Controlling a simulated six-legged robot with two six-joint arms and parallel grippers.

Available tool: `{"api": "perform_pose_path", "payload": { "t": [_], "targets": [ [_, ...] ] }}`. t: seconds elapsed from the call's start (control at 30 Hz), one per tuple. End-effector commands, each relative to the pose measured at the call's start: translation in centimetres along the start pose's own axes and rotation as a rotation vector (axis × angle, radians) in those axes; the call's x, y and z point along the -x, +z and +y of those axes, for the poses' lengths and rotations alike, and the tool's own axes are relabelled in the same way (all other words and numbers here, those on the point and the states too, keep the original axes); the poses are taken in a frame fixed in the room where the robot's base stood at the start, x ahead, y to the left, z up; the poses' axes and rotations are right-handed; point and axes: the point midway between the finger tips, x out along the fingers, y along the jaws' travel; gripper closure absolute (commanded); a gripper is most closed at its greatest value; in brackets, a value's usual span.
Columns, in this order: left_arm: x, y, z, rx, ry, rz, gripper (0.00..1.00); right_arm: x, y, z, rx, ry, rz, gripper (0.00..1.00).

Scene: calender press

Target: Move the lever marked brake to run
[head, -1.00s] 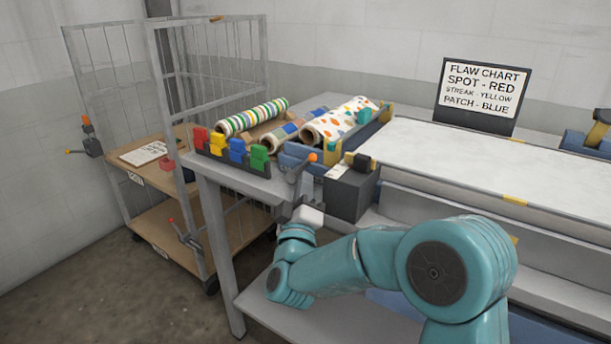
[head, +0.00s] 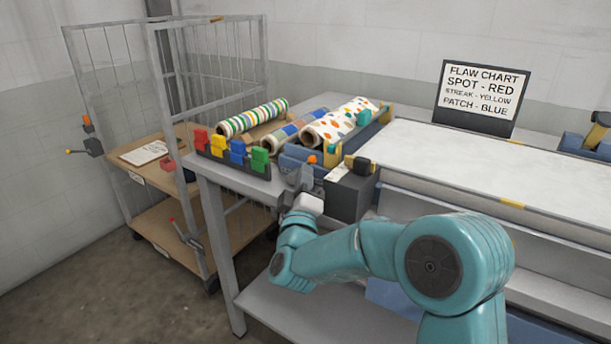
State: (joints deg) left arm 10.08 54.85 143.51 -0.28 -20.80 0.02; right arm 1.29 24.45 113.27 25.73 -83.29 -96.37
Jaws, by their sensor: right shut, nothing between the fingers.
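A small lever with an orange knob (head: 312,160) stands at the table's front edge, next to a dark box (head: 349,196). I cannot read a "brake" mark on it. My right gripper (head: 297,178) is grey and sits just below and left of the orange knob. It is shut and empty; whether it touches the lever I cannot tell. My teal right arm reaches in from the lower right. The lower part of the lever is hidden by the gripper. My left gripper is not in view.
A cage cart (head: 155,193) stands at left, with a red-tipped lever (head: 174,222) and orange-tipped handles (head: 86,122) on it. Patterned rolls (head: 340,121) and coloured blocks (head: 237,152) lie on the table. A flaw chart (head: 484,90) stands behind the white bed (head: 480,160).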

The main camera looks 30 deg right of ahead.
Motion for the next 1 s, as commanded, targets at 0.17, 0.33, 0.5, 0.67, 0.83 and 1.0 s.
{"api": "perform_pose_path", "payload": {
  "t": [0.17, 0.33, 0.5, 0.67, 0.83, 1.0],
  "targets": [
    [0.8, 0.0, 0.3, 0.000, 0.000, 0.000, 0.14, -0.2, -0.2, 0.2, 0.025, -0.017, 0.000, 1.00],
    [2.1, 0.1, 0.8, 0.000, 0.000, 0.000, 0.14, -0.5, -0.7, 0.6, 0.077, -0.052, -0.001, 1.00],
    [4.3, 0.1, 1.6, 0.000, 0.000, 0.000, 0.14, -1.0, -1.4, 0.9, 0.174, -0.118, -0.001, 1.00],
    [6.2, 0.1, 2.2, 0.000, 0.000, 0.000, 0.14, -1.4, -2.1, 0.9, 0.286, -0.192, -0.001, 1.00],
    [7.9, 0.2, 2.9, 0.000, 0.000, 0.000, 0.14, -1.9, -2.8, 0.8, 0.281, -0.189, 0.000, 1.00],
    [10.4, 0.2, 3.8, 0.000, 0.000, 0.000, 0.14, -2.5, -3.7, 1.1, 0.347, -0.233, -0.001, 1.00]
  ]
}}
